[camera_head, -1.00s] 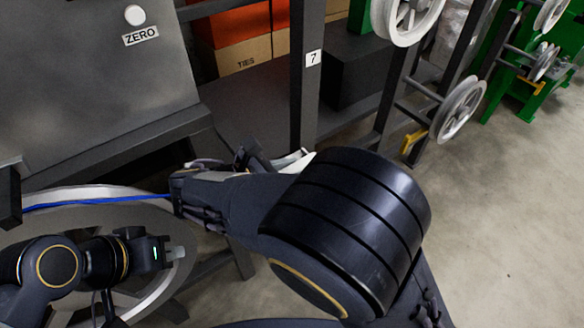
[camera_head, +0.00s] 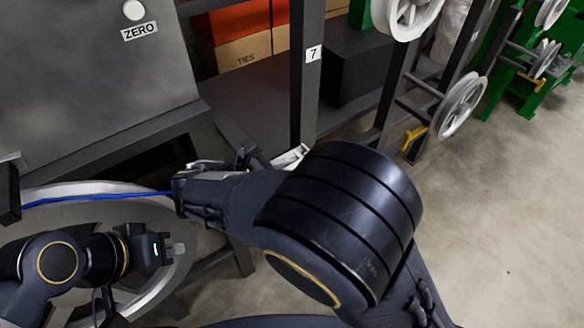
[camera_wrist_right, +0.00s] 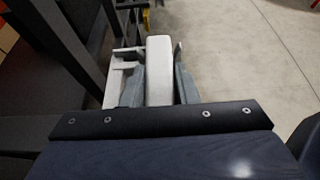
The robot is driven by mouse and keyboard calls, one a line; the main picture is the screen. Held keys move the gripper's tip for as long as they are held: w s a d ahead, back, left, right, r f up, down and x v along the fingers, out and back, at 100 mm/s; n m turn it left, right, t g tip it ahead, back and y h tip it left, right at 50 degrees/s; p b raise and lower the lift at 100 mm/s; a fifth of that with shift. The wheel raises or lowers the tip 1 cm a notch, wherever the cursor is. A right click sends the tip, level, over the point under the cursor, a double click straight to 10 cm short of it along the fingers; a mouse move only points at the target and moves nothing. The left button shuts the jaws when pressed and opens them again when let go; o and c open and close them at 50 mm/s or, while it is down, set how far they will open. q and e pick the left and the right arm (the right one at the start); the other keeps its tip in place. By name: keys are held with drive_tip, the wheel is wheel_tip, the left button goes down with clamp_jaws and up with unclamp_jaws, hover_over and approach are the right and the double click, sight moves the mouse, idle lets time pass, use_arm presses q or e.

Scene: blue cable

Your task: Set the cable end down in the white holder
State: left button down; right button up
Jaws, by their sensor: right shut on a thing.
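The blue cable (camera_head: 95,198) runs along the pale reel rim at the left of the head view and passes out of sight behind my right arm's wrist. The white holder (camera_head: 290,157) shows partly behind that arm, and its pale prongs show in the right wrist view (camera_wrist_right: 122,78). In the wrist view my right gripper (camera_wrist_right: 161,85) has its grey fingers on both sides of a pale rounded piece, beside the prongs. No blue shows there, and whether the piece is seated is unclear. My left gripper (camera_head: 178,249) is over the reel, away from the cable; its finger gap is too small to judge.
A grey cabinet (camera_head: 85,70) marked ZERO stands at the upper left. A dark post (camera_head: 305,85) marked 7 rises behind the holder. Boxes (camera_head: 240,55) sit on the rack shelf. Pulley wheels (camera_head: 460,105) stand at the right, with open concrete floor (camera_head: 490,210) below.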

drive_tip(key=shift+f, duration=0.25)
drive_tip(key=o, duration=1)
